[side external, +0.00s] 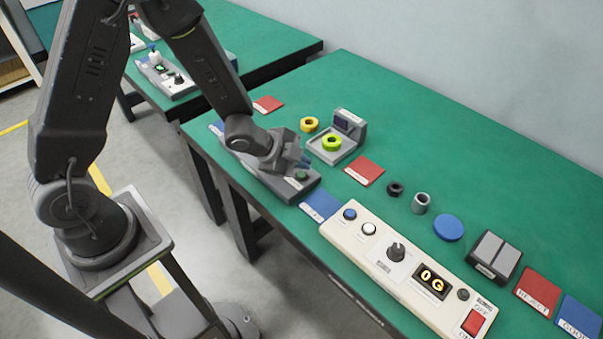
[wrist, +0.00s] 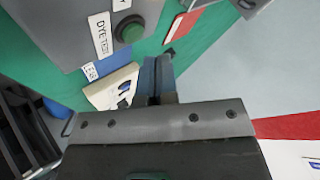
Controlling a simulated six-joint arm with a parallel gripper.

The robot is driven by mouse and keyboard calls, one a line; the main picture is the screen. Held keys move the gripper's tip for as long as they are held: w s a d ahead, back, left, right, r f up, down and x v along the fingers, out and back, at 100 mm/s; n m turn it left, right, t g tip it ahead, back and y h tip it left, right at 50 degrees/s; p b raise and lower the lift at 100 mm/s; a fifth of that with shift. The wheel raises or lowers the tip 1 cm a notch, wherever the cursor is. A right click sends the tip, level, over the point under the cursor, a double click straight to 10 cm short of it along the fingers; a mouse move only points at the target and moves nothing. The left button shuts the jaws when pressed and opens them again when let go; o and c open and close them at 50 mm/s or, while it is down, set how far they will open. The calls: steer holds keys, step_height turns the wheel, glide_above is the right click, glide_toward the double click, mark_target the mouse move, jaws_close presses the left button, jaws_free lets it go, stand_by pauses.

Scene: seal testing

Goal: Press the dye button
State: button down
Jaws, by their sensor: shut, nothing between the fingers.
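The dye button is a round green button (wrist: 130,29) on a grey box (wrist: 50,30), beside a white label reading "DYE TEST" (wrist: 101,37) in the wrist view. In the side view the green button (side external: 301,175) sits near the right end of the grey box (side external: 285,190). My gripper (side external: 304,162) is low over the box, close to the button. In the wrist view my gripper (wrist: 156,64) has its blue-grey fingers together and empty, with the button up and to the left of the tips. Whether the fingers touch the box is unclear. My arm hides the box's left part.
A grey stand (side external: 335,145) holding a yellow-green ring (side external: 332,143) is just behind. A white control panel (side external: 400,265) with buttons, a knob and a display stands to the right. A red card (side external: 363,171) and a blue card (side external: 321,206) lie nearby. Green table is clear at the back.

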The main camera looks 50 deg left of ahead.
mark_target(301, 176)
steer(key=shift+r, duration=2.25)
steer(key=s+a+r+n+y, duration=0.2)
steer(key=a+r+n+y, duration=0.25)
steer(key=r, duration=0.45)
steer(key=s+r+n+g, duration=0.1)
steer(key=s+r+n, duration=0.3)
steer(key=s, duration=0.5)
steer(key=s+r+n+g, duration=0.1)
steer(key=s+r+n, duration=0.4)
steer(key=s, duration=0.4)
steer(key=shift+s+d+r+g+h, duration=0.25)
steer(key=shift+s+r+g+h, duration=0.15)
steer(key=shift+r, duration=0.35)
